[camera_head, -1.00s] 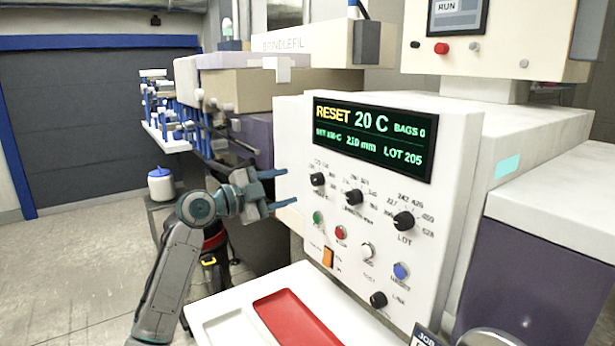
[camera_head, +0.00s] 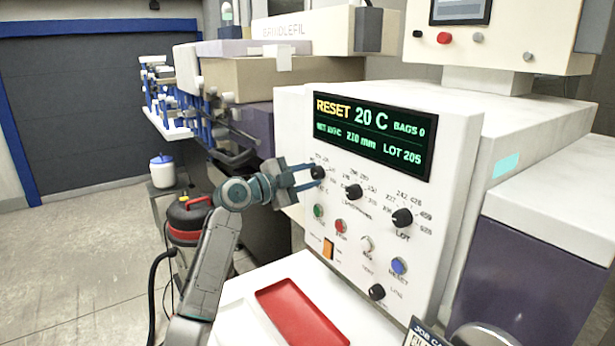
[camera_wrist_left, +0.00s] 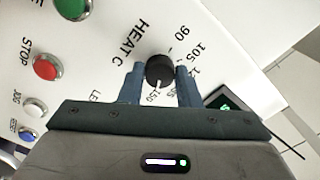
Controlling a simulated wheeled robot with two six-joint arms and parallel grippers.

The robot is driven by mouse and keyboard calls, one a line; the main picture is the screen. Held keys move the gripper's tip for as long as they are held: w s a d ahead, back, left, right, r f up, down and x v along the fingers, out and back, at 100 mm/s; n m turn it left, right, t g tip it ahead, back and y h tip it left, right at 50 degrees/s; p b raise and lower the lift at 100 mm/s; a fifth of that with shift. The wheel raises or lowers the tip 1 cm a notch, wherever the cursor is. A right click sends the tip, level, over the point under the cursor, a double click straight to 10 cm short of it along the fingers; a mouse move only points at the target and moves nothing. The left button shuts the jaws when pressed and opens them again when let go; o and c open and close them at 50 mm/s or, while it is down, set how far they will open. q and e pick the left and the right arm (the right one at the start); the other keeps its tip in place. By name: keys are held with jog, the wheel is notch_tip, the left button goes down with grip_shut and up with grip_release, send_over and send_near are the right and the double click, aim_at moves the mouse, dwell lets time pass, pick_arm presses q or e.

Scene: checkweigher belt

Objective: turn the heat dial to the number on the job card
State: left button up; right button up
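The heat dial (camera_head: 317,172) is a round black knob at the upper left of the white panel. In the left wrist view its white mark on the dial (camera_wrist_left: 160,70) points down, near the 150 label. My left gripper (camera_head: 312,176) is at the dial, one finger on each side of it. The fingers (camera_wrist_left: 160,84) lie close along the knob's edges; I cannot tell if they press on it. The display (camera_head: 372,136) reads RESET, 20 C, LOT 205; its set heat is blurred. The job card (camera_head: 424,334) is cut off at the bottom edge. My right gripper is not in view.
The length dial (camera_head: 353,192) and lot dial (camera_head: 402,218) sit to the right. Below are green (camera_head: 319,211), red (camera_head: 341,226) and blue (camera_head: 399,266) buttons and an orange switch (camera_head: 328,249). A red tray (camera_head: 300,315) lies below the panel.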

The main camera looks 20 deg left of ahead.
pick_arm(q)
jog(key=shift+n, duration=0.4)
jog(key=shift+f+n+b, duration=0.1)
jog(key=shift+n+b, duration=0.45)
jog(key=shift+n, duration=0.95)
jog(key=n, duration=0.4)
jog(key=shift+b, duration=0.4)
jog(key=n, duration=0.4)
jog(key=shift+d+p, duration=0.1)
jog(key=shift+p, duration=0.3)
jog(key=shift+s+n+p, duration=0.1)
jog(key=shift+n+p, duration=0.5)
jog(key=shift+n, duration=1.3)
